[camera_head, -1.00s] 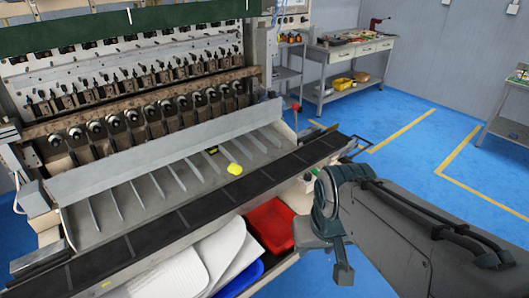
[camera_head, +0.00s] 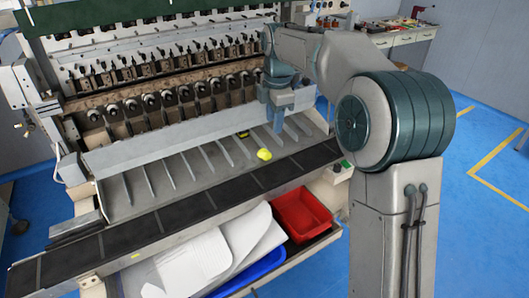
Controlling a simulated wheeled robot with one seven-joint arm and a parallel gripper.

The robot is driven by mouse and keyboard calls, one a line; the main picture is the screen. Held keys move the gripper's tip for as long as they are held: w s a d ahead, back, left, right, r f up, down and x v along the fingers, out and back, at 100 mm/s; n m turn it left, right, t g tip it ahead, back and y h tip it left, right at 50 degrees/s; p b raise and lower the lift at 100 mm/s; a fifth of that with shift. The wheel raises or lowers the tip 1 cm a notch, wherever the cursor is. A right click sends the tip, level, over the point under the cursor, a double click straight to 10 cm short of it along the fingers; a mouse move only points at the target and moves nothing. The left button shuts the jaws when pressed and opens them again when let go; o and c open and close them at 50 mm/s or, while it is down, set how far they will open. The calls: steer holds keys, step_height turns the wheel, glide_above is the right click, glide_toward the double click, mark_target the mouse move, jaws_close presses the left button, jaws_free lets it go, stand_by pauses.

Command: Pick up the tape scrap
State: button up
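A bright yellow crumpled piece, which looks like the tape scrap (camera_head: 264,154), lies on the front edge of the winder's grey divided tray (camera_head: 150,182), beside the black strip. My gripper (camera_head: 278,124) points down over the right part of this tray, just behind and slightly right of the yellow piece in the picture. The two look apart, but the height of the gripper above the tray is hard to judge. Its fingers are seen edge-on, so their opening does not show. Nothing is visibly held.
A small yellow-and-black thing (camera_head: 243,134) lies farther back in the tray. Thin upright dividers split the tray, and spindles (camera_head: 150,100) line the machine behind it. A red bin (camera_head: 302,214), white sheets (camera_head: 205,262) and a blue tray (camera_head: 255,275) sit below the black strip (camera_head: 200,208).

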steer(key=w+a+n, duration=0.2)
glide_above(265, 151)
steer(key=shift+n, duration=0.3)
steer(key=f, duration=0.9)
steer(key=shift+s, duration=0.4)
steer(key=shift+w+f+p, duration=0.2)
steer(key=shift+f+p, duration=0.1)
steer(key=shift+f, duration=1.1)
steer(key=shift+w+f+p, duration=0.15)
steer(key=shift+f+p, duration=0.1)
steer(key=shift+f, duration=1.15)
steer(key=c, duration=0.6)
